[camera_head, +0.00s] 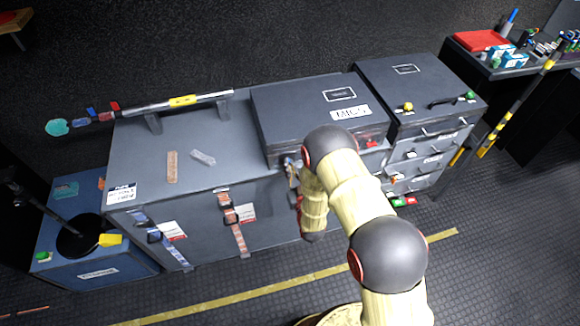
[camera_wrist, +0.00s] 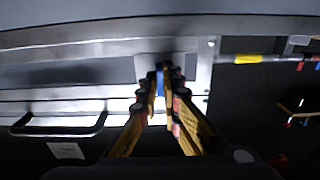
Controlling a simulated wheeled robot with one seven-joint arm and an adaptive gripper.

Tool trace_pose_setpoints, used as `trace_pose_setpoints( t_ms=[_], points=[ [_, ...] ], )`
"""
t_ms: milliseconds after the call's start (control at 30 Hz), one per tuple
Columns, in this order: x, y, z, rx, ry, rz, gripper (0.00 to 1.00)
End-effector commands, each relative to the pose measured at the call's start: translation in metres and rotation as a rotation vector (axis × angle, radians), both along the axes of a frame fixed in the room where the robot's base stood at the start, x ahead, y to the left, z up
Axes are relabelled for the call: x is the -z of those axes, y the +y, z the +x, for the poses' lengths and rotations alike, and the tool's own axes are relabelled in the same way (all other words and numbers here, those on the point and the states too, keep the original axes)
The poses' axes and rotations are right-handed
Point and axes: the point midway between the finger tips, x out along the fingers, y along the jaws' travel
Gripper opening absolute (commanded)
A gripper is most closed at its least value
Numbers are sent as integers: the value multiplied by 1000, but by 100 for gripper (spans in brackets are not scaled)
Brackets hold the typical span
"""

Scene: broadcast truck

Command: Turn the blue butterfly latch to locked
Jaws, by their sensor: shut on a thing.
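The blue butterfly latch (camera_wrist: 160,80) shows in the wrist view as a narrow blue strip between my fingertips, on a pale metal plate. My gripper (camera_wrist: 161,72) is shut on it, with a finger on each side. In the head view my gripper (camera_head: 290,168) is at the front left corner of the dark grey case (camera_head: 300,98). My arm and fingers hide the latch there, and its turn angle cannot be told.
The case stands on a long grey cabinet (camera_head: 135,150) with a metal bar (camera_head: 200,100) and strapped front. A drawer unit (camera_head: 425,75) stands to the right. A handle (camera_wrist: 60,128) lies left of my fingers in the wrist view. The floor in front is clear.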

Motion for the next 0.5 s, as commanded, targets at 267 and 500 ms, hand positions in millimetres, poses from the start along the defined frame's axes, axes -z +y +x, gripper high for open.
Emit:
trace_pose_setpoints(
  t_ms=[267,500],
  points=[
    [-2,1,2,0,-2,7,0],
    [-2,1,3,-1,15,77,0]
  ],
)
